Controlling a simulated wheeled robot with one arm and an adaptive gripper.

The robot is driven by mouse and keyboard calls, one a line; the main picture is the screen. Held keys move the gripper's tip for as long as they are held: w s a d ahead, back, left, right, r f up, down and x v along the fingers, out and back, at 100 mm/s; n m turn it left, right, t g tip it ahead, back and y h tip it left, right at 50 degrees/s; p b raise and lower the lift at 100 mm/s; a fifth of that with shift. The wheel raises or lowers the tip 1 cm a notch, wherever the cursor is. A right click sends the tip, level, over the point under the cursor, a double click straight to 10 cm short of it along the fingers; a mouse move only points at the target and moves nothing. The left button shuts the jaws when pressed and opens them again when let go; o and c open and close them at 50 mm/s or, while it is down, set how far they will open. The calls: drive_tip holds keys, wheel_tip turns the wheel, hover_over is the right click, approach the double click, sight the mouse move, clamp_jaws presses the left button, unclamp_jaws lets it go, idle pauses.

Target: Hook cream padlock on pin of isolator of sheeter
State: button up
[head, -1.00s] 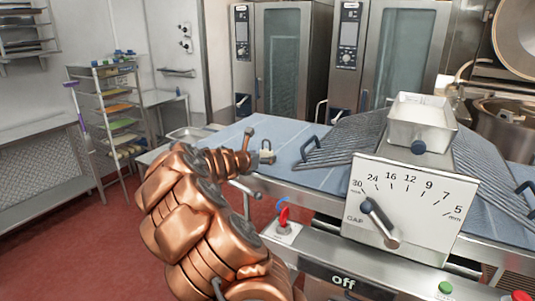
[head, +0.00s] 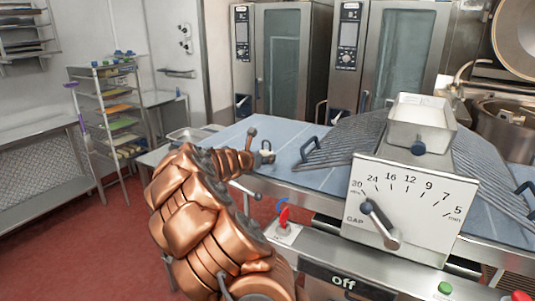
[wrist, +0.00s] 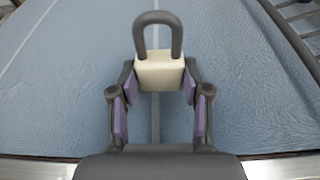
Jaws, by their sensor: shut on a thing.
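The cream padlock (wrist: 160,72) is between the purple-padded fingers of my gripper (wrist: 160,92) in the wrist view. Its dark shackle (wrist: 158,18) points away from the gripper, with a clear opening inside the loop. My gripper is shut on the padlock body, above the blue sheeter belt. In the head view my gripper (head: 266,156) is small, at the end of the copper arm, and the padlock is hard to make out.
The sheeter's gap dial box (head: 410,205) stands right of the isolator, with a flour tray (head: 421,122) on top. A wire guard (head: 345,145) lies over the blue belt (head: 240,135). The "off" panel (head: 345,283) is in front.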

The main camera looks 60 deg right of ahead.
drive_tip(key=c, duration=0.4)
drive_tip(key=shift+o, duration=0.2)
drive_tip(key=shift+r+p, duration=2.2)
drive_tip(key=shift+r, duration=0.3)
